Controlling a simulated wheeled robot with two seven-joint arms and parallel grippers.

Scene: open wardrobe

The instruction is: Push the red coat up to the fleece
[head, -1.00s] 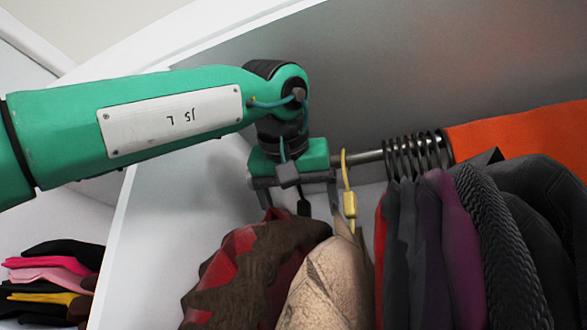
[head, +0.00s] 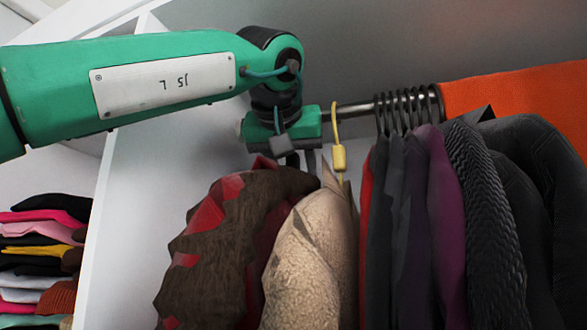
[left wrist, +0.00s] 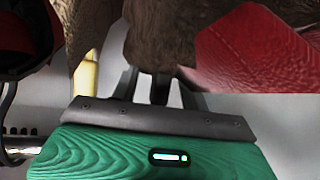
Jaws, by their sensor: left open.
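The red coat (head: 200,215), with large brown furry parts, hangs at the left end of the row of clothes; its red (left wrist: 260,50) and brown fur (left wrist: 160,38) fill the top of the left wrist view. The beige fleece (head: 300,255) hangs just right of it, overlapping it, below a yellow hanger hook with a tag (head: 339,157). My left gripper (head: 302,162) is open above the red coat, left of the yellow hook. In the left wrist view its fingers (left wrist: 155,85) stand apart with a dark piece between them. My right gripper is out of view.
The dark rail (head: 355,110) carries several hanger rings. Dark and purple garments (head: 445,220) are packed right of the fleece, and an orange cloth (head: 520,88) is behind. A white wardrobe panel (head: 130,190) stands left, with folded clothes (head: 40,250) beyond it.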

